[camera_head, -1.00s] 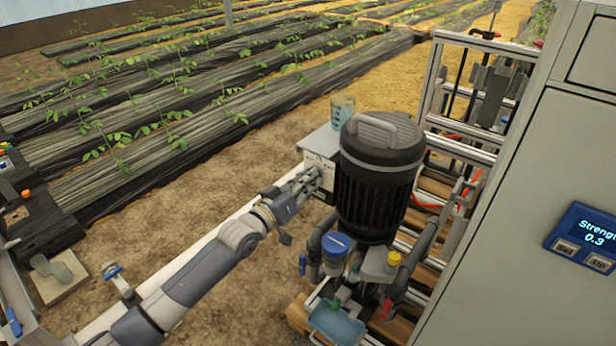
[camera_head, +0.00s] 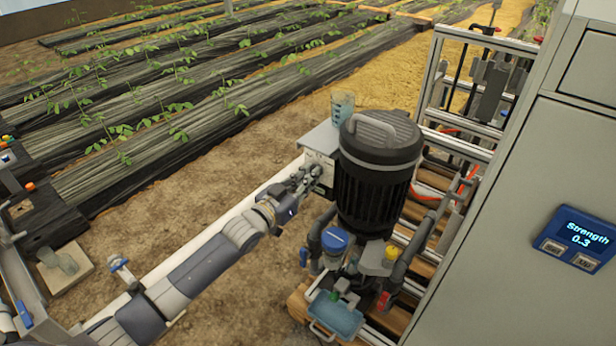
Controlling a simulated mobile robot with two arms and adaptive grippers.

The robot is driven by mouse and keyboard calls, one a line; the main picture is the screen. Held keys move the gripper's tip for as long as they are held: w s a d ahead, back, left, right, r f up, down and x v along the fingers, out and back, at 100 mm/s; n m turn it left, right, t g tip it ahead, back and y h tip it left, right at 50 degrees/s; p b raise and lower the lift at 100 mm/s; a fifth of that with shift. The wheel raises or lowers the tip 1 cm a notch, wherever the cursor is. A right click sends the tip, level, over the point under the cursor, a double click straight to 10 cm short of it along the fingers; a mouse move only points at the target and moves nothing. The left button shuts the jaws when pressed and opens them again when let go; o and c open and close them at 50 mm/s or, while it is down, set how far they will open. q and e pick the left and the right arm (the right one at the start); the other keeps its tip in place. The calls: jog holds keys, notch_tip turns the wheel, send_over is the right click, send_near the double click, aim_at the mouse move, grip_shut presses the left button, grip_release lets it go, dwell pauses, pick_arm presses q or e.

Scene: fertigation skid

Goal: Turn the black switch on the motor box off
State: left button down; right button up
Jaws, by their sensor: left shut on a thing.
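The motor box (camera_head: 320,140) is a light grey box on the left side of the black ribbed motor (camera_head: 375,180). My left gripper (camera_head: 312,176) reaches in from the lower left and its fingers are at the front face of the box. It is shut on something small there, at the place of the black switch. The switch itself is hidden by the fingers, so its position cannot be told. My right gripper is not in view.
A clear measuring cup (camera_head: 342,107) stands on top of the box. Below the motor are pipes, a blue-capped filter (camera_head: 335,240), a yellow-capped part (camera_head: 391,253) and a blue tray (camera_head: 336,315). A grey cabinet with a display (camera_head: 582,238) stands at right.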

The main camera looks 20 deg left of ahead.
pick_arm(q)
jog(key=c, duration=1.7)
grip_release()
jog(key=shift+s, duration=0.1)
jog(key=v, duration=1.1)
jog(key=shift+s+a, duration=0.15)
jog(key=shift+s, duration=0.25)
